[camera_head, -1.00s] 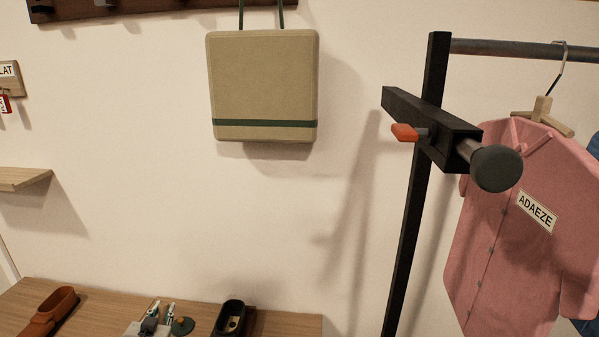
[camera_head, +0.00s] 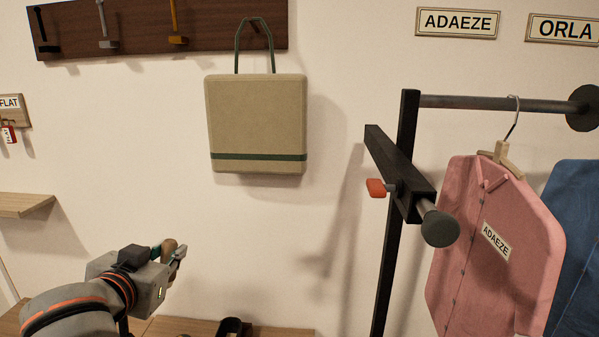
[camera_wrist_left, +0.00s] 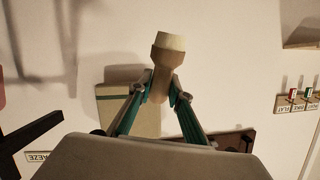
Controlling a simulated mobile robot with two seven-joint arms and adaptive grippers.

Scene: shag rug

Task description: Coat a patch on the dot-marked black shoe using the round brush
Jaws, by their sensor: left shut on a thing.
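My left gripper (camera_head: 176,256) is raised above the bench, at the lower left in the head view. It is shut on the round brush (camera_head: 168,246), of which only a small brown part shows there. In the left wrist view the brush (camera_wrist_left: 163,72) stands between the fingertips of the gripper (camera_wrist_left: 161,94), its pale round end pointing away. A black shoe (camera_head: 230,327) is at the bottom edge of the head view, mostly cut off, so I cannot see a dot on it. My right gripper is not in view.
The wooden bench (camera_head: 285,332) shows only as a strip. A beige bag (camera_head: 257,120) hangs from a hook board (camera_head: 210,25). A black rack (camera_head: 395,230) with a pink shirt (camera_head: 490,245) stands at right. A shelf (camera_head: 22,204) is at left. The wall between bag and bench is clear.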

